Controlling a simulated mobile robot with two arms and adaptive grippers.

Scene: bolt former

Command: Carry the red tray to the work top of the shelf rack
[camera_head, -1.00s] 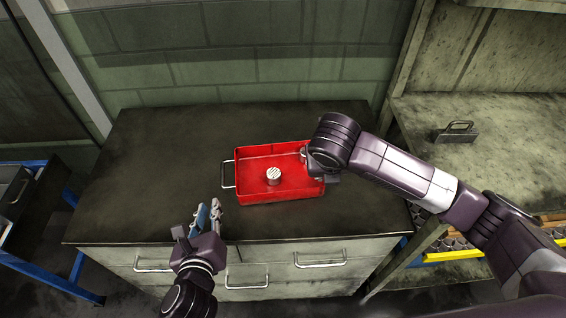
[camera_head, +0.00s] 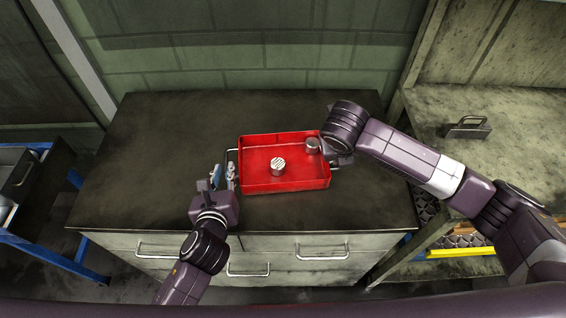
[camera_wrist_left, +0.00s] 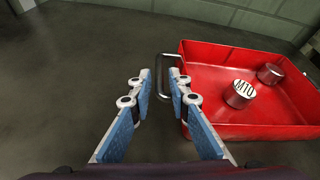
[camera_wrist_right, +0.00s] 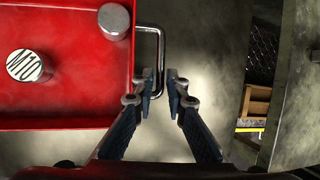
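The red tray (camera_head: 285,184) rests on the dark cabinet top, with a wire handle at each end. It holds two metal cylinders, one with a marked top (camera_head: 277,166) and one plain (camera_head: 312,145). My left gripper (camera_head: 225,178) is open at the left handle; in the left wrist view its fingertips (camera_wrist_left: 160,78) are parted, with the handle bar (camera_wrist_left: 163,72) between or just beyond them. My right gripper is mostly hidden behind its wrist in the head view. In the right wrist view its fingertips (camera_wrist_right: 161,76) are parted around the right handle bar (camera_wrist_right: 161,50).
The shelf rack's work top (camera_head: 425,108) is at the right, with a small metal piece with a handle (camera_head: 467,127) on it and free room around. A gap separates it from the cabinet (camera_head: 130,150). A wall stands behind; a blue-framed stand (camera_head: 45,240) is at the left.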

